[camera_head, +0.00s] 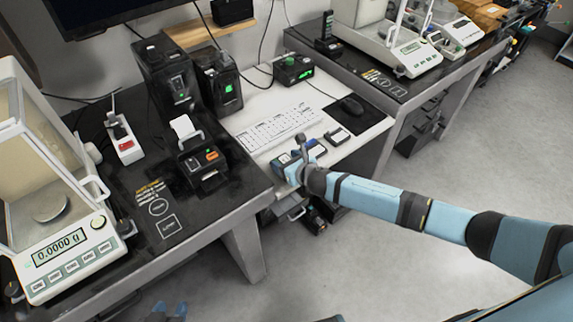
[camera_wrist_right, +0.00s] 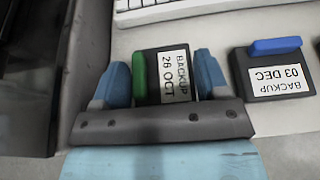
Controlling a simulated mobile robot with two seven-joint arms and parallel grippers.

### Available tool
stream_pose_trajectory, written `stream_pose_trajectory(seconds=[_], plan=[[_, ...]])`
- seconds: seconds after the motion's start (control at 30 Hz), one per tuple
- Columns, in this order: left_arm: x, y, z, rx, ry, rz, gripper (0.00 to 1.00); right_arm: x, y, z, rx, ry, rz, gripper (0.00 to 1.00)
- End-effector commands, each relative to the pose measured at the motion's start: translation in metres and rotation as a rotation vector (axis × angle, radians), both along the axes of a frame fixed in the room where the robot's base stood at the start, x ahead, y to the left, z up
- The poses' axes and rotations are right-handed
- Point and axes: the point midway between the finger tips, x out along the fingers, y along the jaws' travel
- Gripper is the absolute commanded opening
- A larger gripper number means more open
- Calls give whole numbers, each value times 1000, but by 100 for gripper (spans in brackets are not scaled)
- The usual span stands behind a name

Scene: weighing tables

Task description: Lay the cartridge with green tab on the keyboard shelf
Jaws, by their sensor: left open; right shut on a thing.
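The cartridge with green tab (camera_wrist_right: 165,80), labelled "BACKUP 26 OCT", is between the fingers of my right gripper (camera_wrist_right: 163,82), which is shut on it. In the head view my right gripper (camera_head: 291,164) is at the front left part of the white keyboard shelf (camera_head: 262,105), and the wrist mostly hides the cartridge there. I cannot tell whether the cartridge touches the shelf. My left gripper (camera_head: 170,312) shows only its blue fingertips at the bottom edge, open and away from the shelf.
A cartridge with blue tab (camera_wrist_right: 272,72), labelled "BACKUP 03 DEC", lies just right of my right gripper. Another cartridge (camera_head: 337,136) lies beyond it. A dark table (camera_head: 225,205) with a printer (camera_head: 203,165) borders the shelf's left.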

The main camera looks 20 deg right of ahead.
Motion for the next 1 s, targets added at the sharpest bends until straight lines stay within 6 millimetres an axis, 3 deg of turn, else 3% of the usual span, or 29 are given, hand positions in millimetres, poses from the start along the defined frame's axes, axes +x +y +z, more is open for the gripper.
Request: stream_pose_trajectory(seconds=[0.07, 0.43, 0.47, 0.57, 0.9, 1.0], plan=[[0, 0, -3, -1, 5, 1, 43, 0, 1, -9, 0, 0, 0, 44], [3, -2, 1, -9, -4, 5, 43, 0, 0, -12, 0, -1, 0, 44], [3, -2, 2, -9, -4, 5, 43, 0, 0, -12, 0, 0, 0, 71], [3, -2, 2, -10, -3, 5, 43, 0, 0, -11, 0, 0, 0, 94], [2, -1, 1, -7, 3, 5, 43, 0, 0, -6, -1, -1, 0, 94], [2, -1, 2, -5, 1, 5, 43, -10, -4, -3, -1, -1, 2, 94]])
